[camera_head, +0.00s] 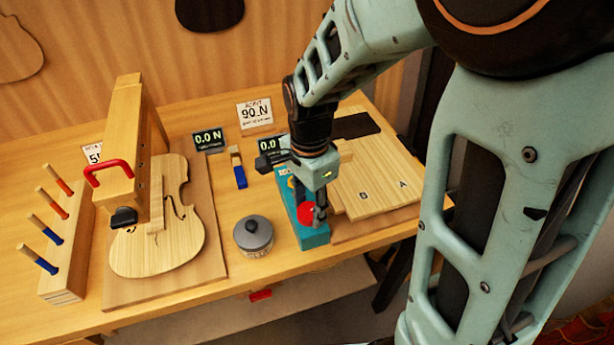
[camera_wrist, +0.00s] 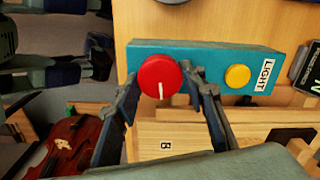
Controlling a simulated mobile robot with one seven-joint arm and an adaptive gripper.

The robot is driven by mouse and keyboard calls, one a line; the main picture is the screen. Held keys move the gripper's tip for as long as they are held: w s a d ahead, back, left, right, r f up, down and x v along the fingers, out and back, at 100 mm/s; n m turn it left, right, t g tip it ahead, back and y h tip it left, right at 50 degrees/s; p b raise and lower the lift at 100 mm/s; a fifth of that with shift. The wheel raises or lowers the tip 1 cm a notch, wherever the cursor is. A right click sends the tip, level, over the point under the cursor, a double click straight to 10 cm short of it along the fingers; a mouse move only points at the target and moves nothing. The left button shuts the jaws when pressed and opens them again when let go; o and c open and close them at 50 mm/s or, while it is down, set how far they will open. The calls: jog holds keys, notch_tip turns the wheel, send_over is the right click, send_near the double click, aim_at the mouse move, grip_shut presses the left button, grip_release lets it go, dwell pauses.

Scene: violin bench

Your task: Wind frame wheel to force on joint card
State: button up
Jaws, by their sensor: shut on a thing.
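A red wheel (camera_wrist: 158,77) with a white pointer line sits on the front of a teal box (camera_wrist: 207,57). It also shows in the head view (camera_head: 306,212). My gripper (camera_wrist: 162,78) is shut on the wheel, one finger at each side. It hangs over the teal box in the head view (camera_head: 316,208). In the wrist view the white line points down toward the boards. The joint card (camera_head: 255,113) stands at the back and reads 90 N. A display (camera_head: 272,146) behind the teal box starts with 0.0; my arm hides its right part.
Pale boards marked A and B (camera_head: 378,185) lie right of the teal box. A yellow button (camera_wrist: 237,76) sits beside a LIGHT label. A grey-lidded jar (camera_head: 253,234) and a violin body (camera_head: 180,240) under a wooden arm are left. Another display (camera_head: 208,139) reads 0.0 N.

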aim_at(309, 211)
jog(key=o, duration=1.2)
jog(key=shift+c, duration=0.2)
notch_tip(309, 211, up, 12)
dwell(0.7)
